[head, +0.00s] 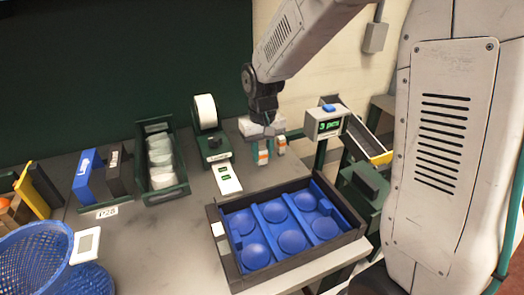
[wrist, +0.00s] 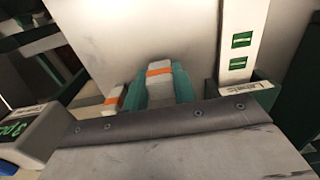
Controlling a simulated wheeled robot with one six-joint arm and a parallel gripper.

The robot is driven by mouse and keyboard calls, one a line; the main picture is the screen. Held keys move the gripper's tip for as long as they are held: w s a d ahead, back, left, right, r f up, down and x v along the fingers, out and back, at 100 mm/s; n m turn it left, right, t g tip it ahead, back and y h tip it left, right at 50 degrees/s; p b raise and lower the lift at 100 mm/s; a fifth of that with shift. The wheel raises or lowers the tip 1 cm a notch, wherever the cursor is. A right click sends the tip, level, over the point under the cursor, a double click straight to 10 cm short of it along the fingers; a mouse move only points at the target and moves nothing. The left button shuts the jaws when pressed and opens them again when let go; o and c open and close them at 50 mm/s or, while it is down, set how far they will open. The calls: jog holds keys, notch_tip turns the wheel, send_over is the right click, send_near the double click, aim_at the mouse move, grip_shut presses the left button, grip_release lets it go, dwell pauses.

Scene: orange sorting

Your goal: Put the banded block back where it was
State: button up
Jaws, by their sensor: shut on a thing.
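My gripper (head: 271,150) hangs over the table behind the blue tray. It is shut on the banded block (wrist: 158,82), which is pale with an orange band and sits against teal finger parts in the wrist view. In the head view, the banded block (head: 262,156) shows low at the gripper, above the table. A second pale, orange-banded patch shows beside it in both views. I cannot tell whether that is part of the gripper or another piece. Much of the block is hidden by the fingers.
A dark-framed blue tray (head: 226,262) with round domes lies in front. A label printer (head: 213,147) stands left of my gripper, with a scale display (head: 327,123) at right. A green bin (head: 163,193) and blue basket (head: 35,258) are further left.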

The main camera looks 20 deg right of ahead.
jog(key=shift+f, duration=0.55)
jog(key=o, duration=1.5)
jog(key=shift+c, duration=0.2)
jog(key=shift+r, duration=4.05)
